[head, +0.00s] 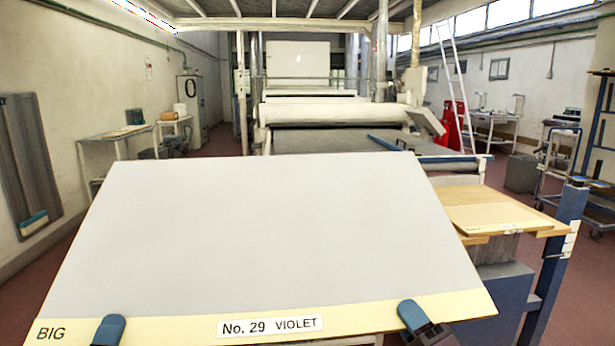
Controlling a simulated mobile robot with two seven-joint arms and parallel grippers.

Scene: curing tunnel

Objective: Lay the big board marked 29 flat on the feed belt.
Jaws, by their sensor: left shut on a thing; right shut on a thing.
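The big board (250,235) fills the front of the head view. It is grey with a pale yellow near edge marked "BIG" and "No. 29 VIOLET". It hides much of what lies behind and below it. My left gripper (109,331) is shut on the board's near edge at the left. My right gripper (413,316) is shut on the same edge towards the right. The feed belt (340,141) is a dark flat surface beyond the board, in front of the white machine. The board's far edge appears just below the belt in the picture; I cannot tell whether they touch.
A wooden-topped stand (495,212) with a thin tan board is close on the right, with a blue post (562,235) beside it. A blue bar (387,143) lies at the belt's right side. Side tables and a ladder (452,75) are farther off. Reddish floor shows at left.

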